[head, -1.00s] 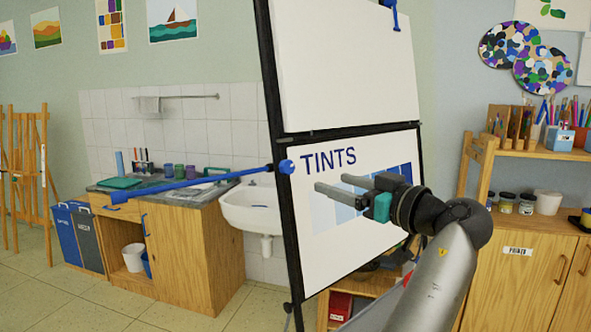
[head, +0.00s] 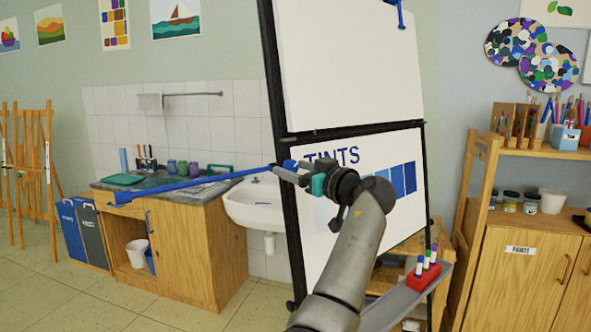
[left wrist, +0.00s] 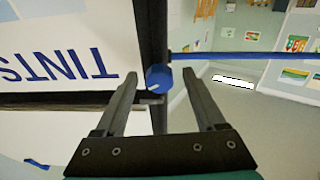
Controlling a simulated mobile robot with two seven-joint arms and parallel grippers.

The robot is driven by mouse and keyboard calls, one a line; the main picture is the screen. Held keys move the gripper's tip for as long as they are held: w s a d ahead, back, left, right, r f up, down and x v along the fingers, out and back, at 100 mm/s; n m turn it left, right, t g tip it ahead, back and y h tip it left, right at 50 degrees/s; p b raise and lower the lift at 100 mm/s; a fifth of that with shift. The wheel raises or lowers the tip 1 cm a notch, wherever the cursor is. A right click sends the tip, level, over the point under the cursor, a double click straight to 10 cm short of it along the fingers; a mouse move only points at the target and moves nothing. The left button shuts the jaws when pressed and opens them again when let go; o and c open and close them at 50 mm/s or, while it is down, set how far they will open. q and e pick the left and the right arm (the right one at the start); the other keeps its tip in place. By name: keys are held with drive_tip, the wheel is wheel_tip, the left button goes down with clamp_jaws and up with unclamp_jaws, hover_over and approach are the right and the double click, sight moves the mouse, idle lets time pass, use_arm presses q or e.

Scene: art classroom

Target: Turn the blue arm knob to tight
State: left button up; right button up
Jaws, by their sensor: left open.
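The blue arm knob (left wrist: 158,78) sits on the easel's black upright (left wrist: 158,35). It has a short white mark on its face. In the head view only a bit of the knob (head: 289,163) shows past my gripper. A long blue arm (head: 190,186) runs out from it to the left. My left gripper (head: 282,173) is open at the knob. In the left wrist view its two fingers (left wrist: 159,74) stand either side of the knob, with gaps on both sides. My right gripper is out of view.
The easel's lower board (head: 335,215) reads TINTS and lies close behind my left gripper. A tray (head: 400,299) below holds a red block (head: 423,277) with markers. A sink (head: 255,205) and wooden cabinet (head: 190,255) stand to the left. Shelves (head: 530,245) stand right.

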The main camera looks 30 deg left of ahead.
use_arm(q)
clamp_jaws()
idle(0.5)
